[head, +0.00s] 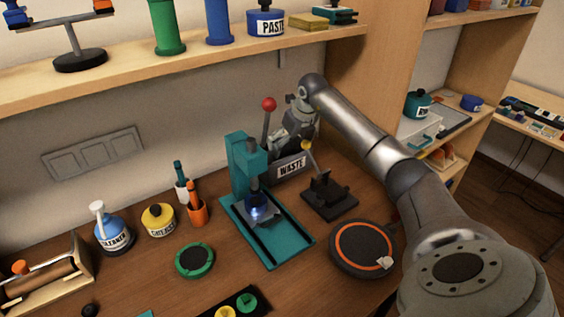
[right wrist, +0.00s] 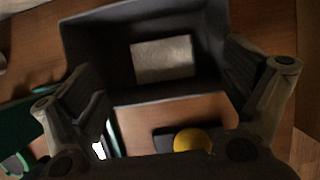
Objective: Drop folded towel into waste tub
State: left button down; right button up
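The dark grey waste tub (head: 291,167), labelled WASTE, stands on the bench against the wall behind the teal press. My right gripper (head: 290,138) is above the tub, pointing down. In the right wrist view its fingers (right wrist: 165,80) are spread wide with nothing between them. The folded towel (right wrist: 162,58), a pale grey rectangle, shows inside the tub (right wrist: 88,32), apart from the fingers and seemingly flat on the tub's floor. In the head view the towel is hidden. My left gripper is not in view.
The teal press (head: 262,225) with a red-knobbed lever stands close in front of the tub. A black stand (head: 330,195) with a yellow knob is to the right. A round orange-ringed pad (head: 363,247) lies at front right. The loaded shelf (head: 200,68) runs above.

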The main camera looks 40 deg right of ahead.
dwell(0.3)
jog(key=v, duration=1.2)
